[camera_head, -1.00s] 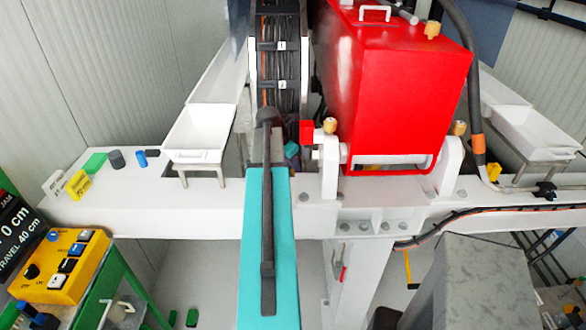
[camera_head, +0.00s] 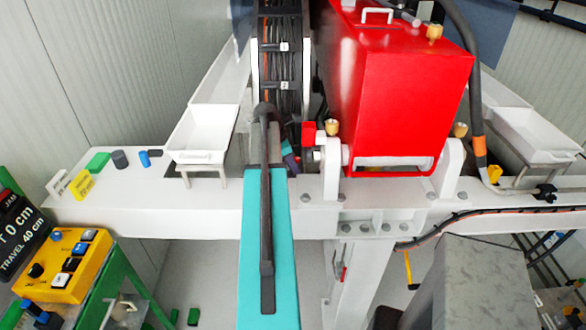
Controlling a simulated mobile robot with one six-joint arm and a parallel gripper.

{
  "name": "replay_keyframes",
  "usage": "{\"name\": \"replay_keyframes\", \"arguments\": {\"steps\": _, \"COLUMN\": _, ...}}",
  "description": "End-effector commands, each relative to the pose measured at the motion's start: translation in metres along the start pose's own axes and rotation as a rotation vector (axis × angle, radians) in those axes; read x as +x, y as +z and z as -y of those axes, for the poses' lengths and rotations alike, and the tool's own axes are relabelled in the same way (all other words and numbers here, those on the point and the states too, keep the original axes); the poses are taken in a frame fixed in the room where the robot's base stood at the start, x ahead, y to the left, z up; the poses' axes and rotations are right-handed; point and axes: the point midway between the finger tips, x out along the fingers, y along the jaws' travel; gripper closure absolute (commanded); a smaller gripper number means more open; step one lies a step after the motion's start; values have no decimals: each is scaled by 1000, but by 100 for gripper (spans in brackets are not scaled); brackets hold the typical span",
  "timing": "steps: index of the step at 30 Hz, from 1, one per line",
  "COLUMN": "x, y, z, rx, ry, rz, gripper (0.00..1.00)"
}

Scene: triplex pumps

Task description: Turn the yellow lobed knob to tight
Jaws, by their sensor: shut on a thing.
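No yellow lobed knob can be made out for certain. A small yellow piece (camera_head: 494,173) sits on the white beam at the right, too small to tell its shape. Brass-coloured knobs show on the red box's top (camera_head: 434,32), at its lower left (camera_head: 332,127) and at its lower right (camera_head: 460,130). My teal arm link reaches up from the bottom centre to the beam. Small teal and purple parts show just past its right edge; I cannot tell what they are. My gripper and whatever it holds cannot be seen, as the arm covers that area.
The red box (camera_head: 412,95) stands behind the white beam (camera_head: 160,205). White trays flank it at left (camera_head: 200,140) and right (camera_head: 530,135). Loose green (camera_head: 97,162), grey (camera_head: 120,159) and blue (camera_head: 145,158) pieces lie on the beam's left. A yellow control box (camera_head: 65,265) is lower left.

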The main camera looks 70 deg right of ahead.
Motion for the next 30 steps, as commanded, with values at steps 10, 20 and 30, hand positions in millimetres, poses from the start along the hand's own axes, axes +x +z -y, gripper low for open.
{"name": "replay_keyframes", "arguments": {"steps": 10, "x": 2, "y": 6, "z": -2, "rx": 300, "ry": -132, "rz": 12, "gripper": 100}}
{"name": "replay_keyframes", "arguments": {"steps": 20, "x": 3, "y": 7, "z": -4, "rx": 590, "ry": -250, "rz": 14, "gripper": 100}}
{"name": "replay_keyframes", "arguments": {"steps": 30, "x": 4, "y": 9, "z": -6, "rx": 882, "ry": -369, "rz": 15, "gripper": 100}}
